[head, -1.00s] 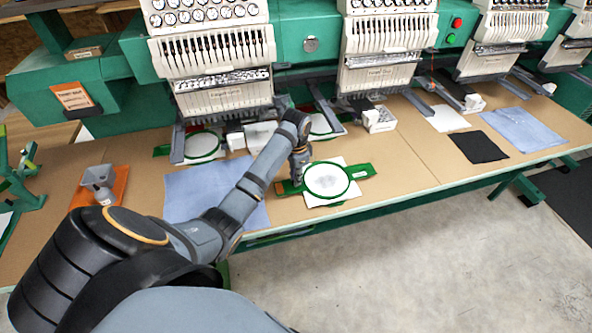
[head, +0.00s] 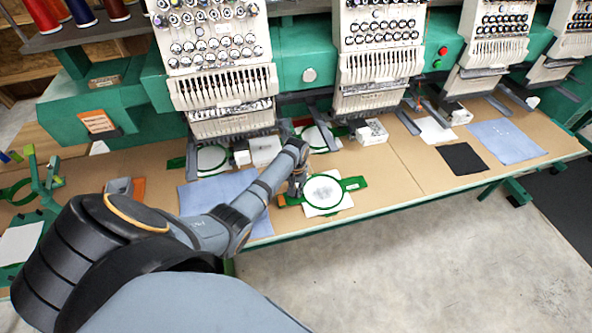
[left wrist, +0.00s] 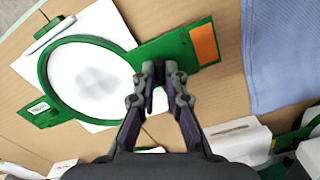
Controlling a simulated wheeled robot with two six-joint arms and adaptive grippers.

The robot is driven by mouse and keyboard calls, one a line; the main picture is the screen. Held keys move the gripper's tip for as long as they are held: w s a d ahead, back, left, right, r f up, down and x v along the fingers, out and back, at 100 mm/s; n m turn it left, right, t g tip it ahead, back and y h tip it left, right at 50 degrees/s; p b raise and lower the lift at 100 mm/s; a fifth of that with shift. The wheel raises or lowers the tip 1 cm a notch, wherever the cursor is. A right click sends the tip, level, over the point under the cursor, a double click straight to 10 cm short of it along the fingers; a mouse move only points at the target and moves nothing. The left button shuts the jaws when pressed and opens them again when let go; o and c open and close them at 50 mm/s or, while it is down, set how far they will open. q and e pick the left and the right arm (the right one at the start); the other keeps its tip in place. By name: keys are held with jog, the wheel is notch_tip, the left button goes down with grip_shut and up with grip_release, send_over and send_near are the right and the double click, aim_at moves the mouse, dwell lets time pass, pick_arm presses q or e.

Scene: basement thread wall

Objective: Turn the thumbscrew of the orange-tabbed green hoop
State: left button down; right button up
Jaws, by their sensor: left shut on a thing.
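The green hoop (head: 347,201) lies on the brown table near its front edge, with white fabric inside its ring. Its orange tab (head: 281,200) is on the left arm of the hoop. In the left wrist view the ring (left wrist: 45,72) is at left and the orange tab (left wrist: 204,44) at upper right. My left gripper (head: 296,191) reaches down at the ring's left side, between ring and tab. My right gripper is not in view.
Embroidery machine heads (head: 222,90) stand behind the table. Other green hoops (head: 212,160) lie beneath them. A blue cloth (head: 200,197) lies left of the hoop; a black cloth (head: 462,158) and another blue cloth (head: 505,141) lie right. Bare table is right of the hoop.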

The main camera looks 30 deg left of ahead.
pick_arm(q)
jog(key=n+p, duration=0.1)
jog(key=n, duration=0.1)
jog(key=n+p, duration=0.1)
jog(key=shift+r+n, duration=0.2)
jog(key=shift+n, duration=0.2)
jog(key=n+p, duration=0.1)
jog(key=n, duration=0.2)
jog(key=shift+f+n+p, duration=0.1)
jog(key=shift+n+p, duration=0.2)
jog(key=n, duration=0.4)
jog(key=shift+f, duration=0.1)
jog(key=n, duration=0.4)
jog(key=shift+n, duration=0.6)
jog(key=c, duration=1.4)
grip_release()
notch_tip(320, 180, up, 12)
